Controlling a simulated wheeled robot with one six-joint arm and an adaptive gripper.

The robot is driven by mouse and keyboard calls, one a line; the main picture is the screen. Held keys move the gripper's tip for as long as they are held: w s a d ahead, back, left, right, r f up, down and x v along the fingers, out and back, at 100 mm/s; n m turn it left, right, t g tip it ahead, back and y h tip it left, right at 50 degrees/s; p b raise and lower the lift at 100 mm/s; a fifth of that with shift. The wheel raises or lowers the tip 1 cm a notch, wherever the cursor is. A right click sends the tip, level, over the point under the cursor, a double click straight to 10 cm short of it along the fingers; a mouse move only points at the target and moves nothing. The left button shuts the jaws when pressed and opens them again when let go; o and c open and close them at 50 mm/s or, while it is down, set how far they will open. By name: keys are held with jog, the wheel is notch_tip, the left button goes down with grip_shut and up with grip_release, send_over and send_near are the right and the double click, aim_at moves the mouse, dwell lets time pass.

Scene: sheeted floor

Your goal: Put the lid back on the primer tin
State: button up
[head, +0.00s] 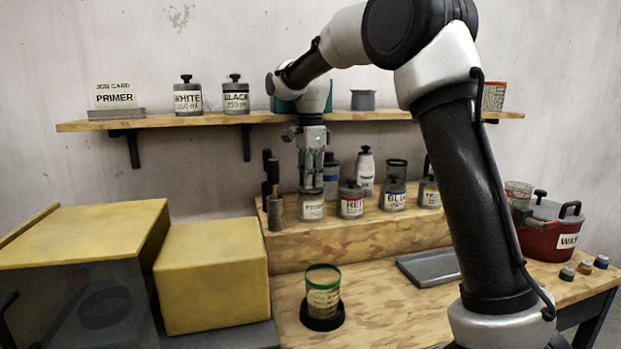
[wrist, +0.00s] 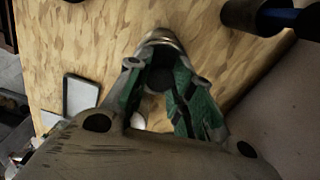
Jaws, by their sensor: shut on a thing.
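The primer tin (head: 312,210), a small grey tin with a pale label too blurred to read fully, stands on the wooden step, left of the red-labelled tin. My gripper (head: 312,182) points straight down right over it, shut on the lid, whose knob is mostly hidden by the fingers. In the wrist view my gripper (wrist: 160,85) has its green-lined fingers around a dark round piece, with a rounded metal edge beyond. The lid is at the tin's top; I cannot tell whether it is fully seated.
Tins labelled red (head: 351,203) and blue (head: 392,198) stand close on the right. Dark-handled tools (head: 273,195) stand close on the left. A green-rimmed cup (head: 322,296) sits in front, with a grey tray (head: 425,268) to its right. The shelf (head: 200,121) runs behind.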

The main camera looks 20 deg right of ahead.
dwell(0.3)
jog(key=o, duration=1.4)
jog(key=shift+c, duration=0.2)
jog(key=shift+r, duration=3.5)
jog(key=shift+c, duration=0.4)
grip_shut()
jog(key=shift+f, duration=0.2)
jog(key=shift+f, duration=2.65)
